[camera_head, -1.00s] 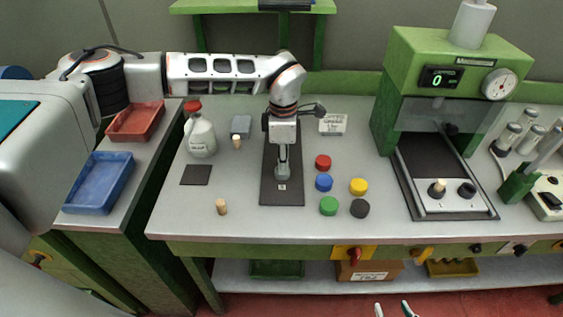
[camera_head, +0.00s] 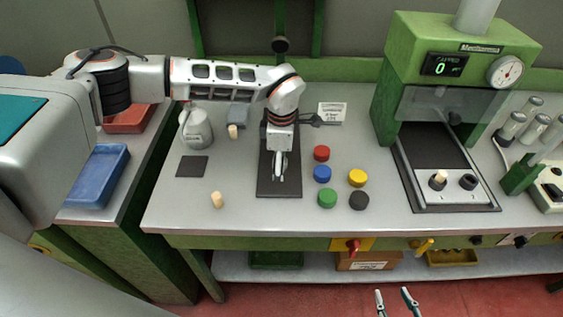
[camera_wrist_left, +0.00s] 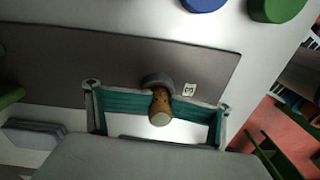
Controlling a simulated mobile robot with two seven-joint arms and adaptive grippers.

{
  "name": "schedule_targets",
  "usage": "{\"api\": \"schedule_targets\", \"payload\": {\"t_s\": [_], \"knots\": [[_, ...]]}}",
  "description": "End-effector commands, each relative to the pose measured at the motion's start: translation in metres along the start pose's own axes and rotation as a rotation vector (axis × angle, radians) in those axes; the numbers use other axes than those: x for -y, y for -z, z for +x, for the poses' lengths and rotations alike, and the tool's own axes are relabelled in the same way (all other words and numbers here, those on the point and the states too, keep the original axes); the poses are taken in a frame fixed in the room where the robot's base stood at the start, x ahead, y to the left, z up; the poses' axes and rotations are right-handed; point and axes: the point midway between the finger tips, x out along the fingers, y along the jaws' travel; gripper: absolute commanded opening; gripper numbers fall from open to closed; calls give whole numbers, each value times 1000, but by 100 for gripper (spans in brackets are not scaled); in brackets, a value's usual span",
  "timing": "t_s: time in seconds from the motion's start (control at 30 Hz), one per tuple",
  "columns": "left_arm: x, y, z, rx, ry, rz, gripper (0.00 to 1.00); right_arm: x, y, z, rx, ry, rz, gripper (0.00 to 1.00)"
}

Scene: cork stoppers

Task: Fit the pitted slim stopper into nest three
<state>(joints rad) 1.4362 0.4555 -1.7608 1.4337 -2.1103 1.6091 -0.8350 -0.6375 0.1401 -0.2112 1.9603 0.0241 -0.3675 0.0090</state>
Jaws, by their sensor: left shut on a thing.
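My left gripper (camera_head: 279,176) is over the dark mat (camera_head: 265,187) in the head view. In the left wrist view it is shut on a slim brown stopper (camera_wrist_left: 160,106) with dark pits on its side. The grey ring of nest three (camera_wrist_left: 155,80) is directly behind the stopper's far end, beside a white "3" label (camera_wrist_left: 190,89). The stopper overlaps the ring in this view; I cannot tell whether it is inside it or just above. In the head view the gripper hides the nest and stopper. My right gripper (camera_head: 395,302) is open and empty at the bottom edge.
Pale stoppers stand on the bench at front left (camera_head: 217,200) and farther back (camera_head: 233,131); another is in the press plate (camera_head: 439,178). Several coloured discs, including a blue one (camera_head: 322,174), lie right of the mat. A white bottle (camera_head: 196,130) stands at left.

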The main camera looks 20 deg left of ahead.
Motion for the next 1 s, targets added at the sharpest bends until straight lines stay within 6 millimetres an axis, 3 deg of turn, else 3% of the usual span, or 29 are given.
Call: {"api": "schedule_targets", "payload": {"t_s": [0.63, 1.0], "knots": [[-2, 5, -8, -6, 2, -13, 34, 2, -4, -5, 10, 3, 0, 40], [-2, 3, -57, -5, 0, -10, 34, 3, -3, -5, 9, 4, 2, 40]]}}
